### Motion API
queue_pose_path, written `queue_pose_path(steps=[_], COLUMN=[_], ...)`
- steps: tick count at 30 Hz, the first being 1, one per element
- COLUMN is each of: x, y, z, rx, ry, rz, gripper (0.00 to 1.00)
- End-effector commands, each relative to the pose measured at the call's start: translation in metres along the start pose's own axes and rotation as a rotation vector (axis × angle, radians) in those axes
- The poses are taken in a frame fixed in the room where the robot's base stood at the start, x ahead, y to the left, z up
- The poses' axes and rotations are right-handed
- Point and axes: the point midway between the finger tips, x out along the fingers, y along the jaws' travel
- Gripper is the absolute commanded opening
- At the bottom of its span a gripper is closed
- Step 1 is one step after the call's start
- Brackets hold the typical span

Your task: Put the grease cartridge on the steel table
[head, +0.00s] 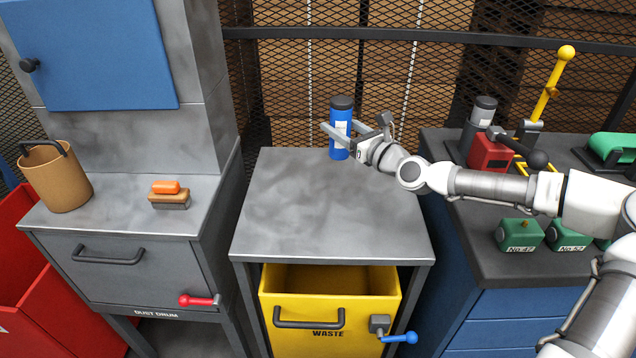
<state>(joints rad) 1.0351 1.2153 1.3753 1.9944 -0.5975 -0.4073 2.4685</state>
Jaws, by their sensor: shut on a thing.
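The grease cartridge is a blue cylinder (338,146) with a dark cap and a pale label. It is upright at the back edge of the steel table (290,215), the grey top in the middle of the head view. My gripper (340,133) reaches in from the right and is shut on the cartridge around its middle. The cartridge's base appears at or just above the tabletop; I cannot tell whether it touches. Part of its side is hidden by the fingers.
The rest of the steel tabletop is bare. A yellow waste bin (330,300) sits beneath it. At left, a grey cabinet top holds a brown bucket (58,182) and a brush (170,200). At right, a dark bench holds green blocks (519,236), a red device (489,153) and a yellow lever (550,85).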

Motion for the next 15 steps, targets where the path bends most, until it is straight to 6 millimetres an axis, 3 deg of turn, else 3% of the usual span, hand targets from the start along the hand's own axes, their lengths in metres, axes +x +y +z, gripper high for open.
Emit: queue_pose_path(steps=[1, 9, 15], x=[0.001, 0.000, -0.001], y=[0.014, 0.072, 0.094], z=[-0.009, -0.044, -0.056], rx=[-0.006, -0.004, -0.001], ry=[0.002, 0.000, -0.002], rz=[0.008, 0.006, 0.002], gripper=[0.00, 0.00, 0.00])
